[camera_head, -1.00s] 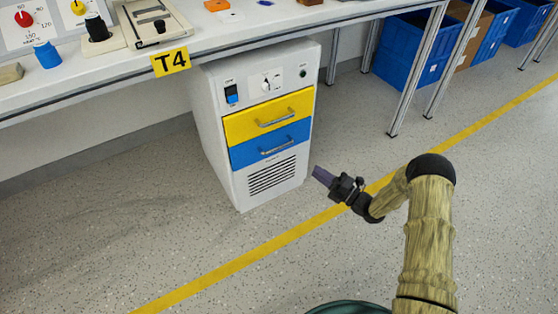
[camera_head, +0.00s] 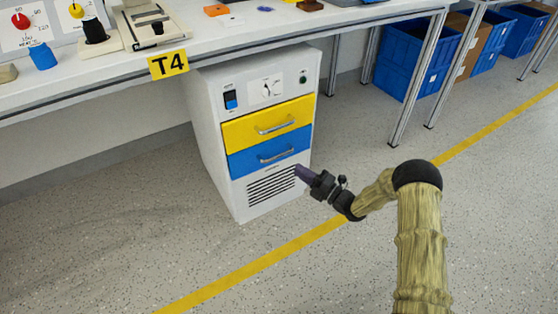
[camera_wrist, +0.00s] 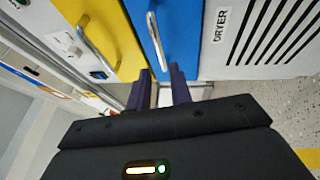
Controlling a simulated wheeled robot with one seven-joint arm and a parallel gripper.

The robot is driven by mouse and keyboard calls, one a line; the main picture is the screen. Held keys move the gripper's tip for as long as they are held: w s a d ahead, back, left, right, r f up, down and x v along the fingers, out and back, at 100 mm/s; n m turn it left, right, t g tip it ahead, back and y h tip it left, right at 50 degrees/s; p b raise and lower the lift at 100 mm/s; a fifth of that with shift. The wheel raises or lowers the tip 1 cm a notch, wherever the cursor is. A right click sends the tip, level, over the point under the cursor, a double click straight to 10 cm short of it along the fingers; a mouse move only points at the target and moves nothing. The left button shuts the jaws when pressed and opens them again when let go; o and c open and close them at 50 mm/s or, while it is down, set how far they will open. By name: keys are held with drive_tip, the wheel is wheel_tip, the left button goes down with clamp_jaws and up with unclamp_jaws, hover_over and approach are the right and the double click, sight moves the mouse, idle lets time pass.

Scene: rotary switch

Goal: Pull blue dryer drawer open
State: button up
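The white dryer (camera_head: 215,130) stands under the bench. Its blue drawer (camera_head: 240,163) looks shut, below a yellow drawer (camera_head: 238,132). The blue drawer has a silver bar handle (camera_head: 276,155). In the wrist view the blue drawer (camera_wrist: 185,30) and its upright-looking handle (camera_wrist: 156,42) lie ahead of my gripper (camera_wrist: 161,75). My two purple fingers are apart with nothing held between them. The handle's near end lines up with the gap between them, and I see no clear contact. In the head view my gripper (camera_head: 299,171) is at the dryer's lower right front.
A vent grille (camera_head: 270,186) is below the blue drawer. The bench top (camera_head: 220,40) overhangs the dryer. Blue crates (camera_head: 405,60) stand back right. The floor in front is clear.

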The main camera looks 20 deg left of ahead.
sight(279, 155)
drive_tip(key=b+x, duration=0.4)
drive_tip(key=x, duration=0.6)
drive_tip(key=shift+r, duration=0.1)
drive_tip(key=shift+s, duration=0.1)
clamp_jaws()
